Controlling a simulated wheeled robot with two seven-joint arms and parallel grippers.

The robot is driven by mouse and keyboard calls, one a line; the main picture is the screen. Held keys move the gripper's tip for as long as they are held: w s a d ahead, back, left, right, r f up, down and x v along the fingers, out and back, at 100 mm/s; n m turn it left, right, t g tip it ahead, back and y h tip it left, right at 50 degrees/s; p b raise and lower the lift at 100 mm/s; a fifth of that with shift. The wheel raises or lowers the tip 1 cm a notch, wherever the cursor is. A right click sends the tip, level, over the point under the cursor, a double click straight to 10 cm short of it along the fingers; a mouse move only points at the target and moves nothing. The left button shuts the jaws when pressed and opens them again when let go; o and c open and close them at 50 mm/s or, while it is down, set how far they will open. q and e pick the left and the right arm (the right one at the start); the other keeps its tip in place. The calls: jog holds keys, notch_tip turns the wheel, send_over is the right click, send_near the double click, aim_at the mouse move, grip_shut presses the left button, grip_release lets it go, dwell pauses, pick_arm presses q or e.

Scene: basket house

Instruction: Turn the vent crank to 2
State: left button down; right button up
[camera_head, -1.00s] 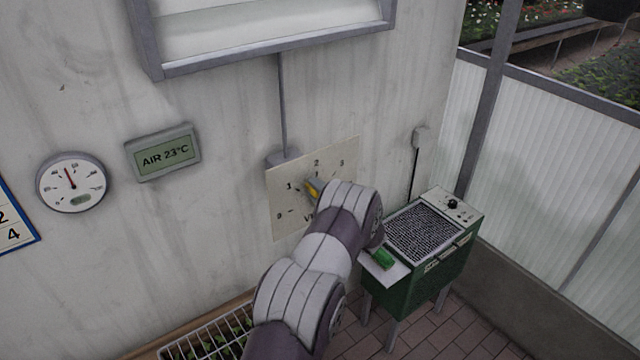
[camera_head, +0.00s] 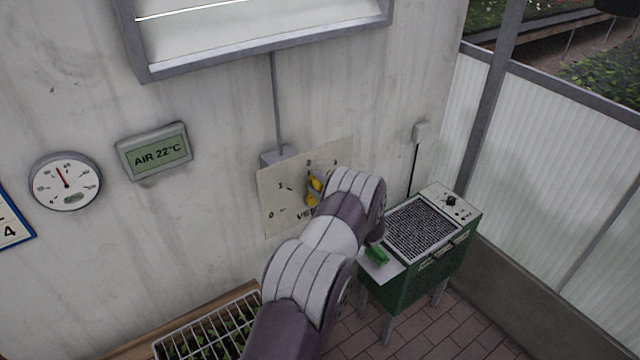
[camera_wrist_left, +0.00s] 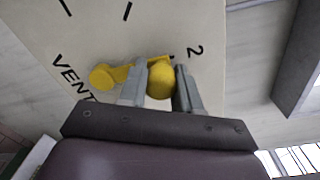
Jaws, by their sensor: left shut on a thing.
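The yellow vent crank (camera_head: 313,201) is on a pale dial plate (camera_head: 272,217) on the wall, marked 0, 1, 2 and 3. In the left wrist view, the crank's round hub (camera_wrist_left: 102,77) is at left and its arm runs right to the knob (camera_wrist_left: 160,82). My left gripper (camera_wrist_left: 161,88) has one finger on each side of the knob and is shut on it. The crank arm points at or very near the tick by the 2 (camera_wrist_left: 195,50). My left forearm hides the plate's lower right in the head view. My right gripper is not in view.
A window flap (camera_head: 255,22) is above, with a rod (camera_head: 277,105) down to the plate. A display (camera_head: 154,150) reads AIR 22°C beside a round gauge (camera_head: 65,181). A green heater (camera_head: 410,275) stands right of my arm. A wire tray of seedlings (camera_head: 205,325) is below.

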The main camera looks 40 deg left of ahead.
pick_arm(q)
jog(key=c, duration=0.8)
grip_release()
jog(key=shift+d+f, duration=0.1)
jog(key=shift+d, duration=0.15)
jog(key=b+v, duration=0.4)
jog(key=v, duration=0.8)
jog(key=shift+s+d, duration=0.1)
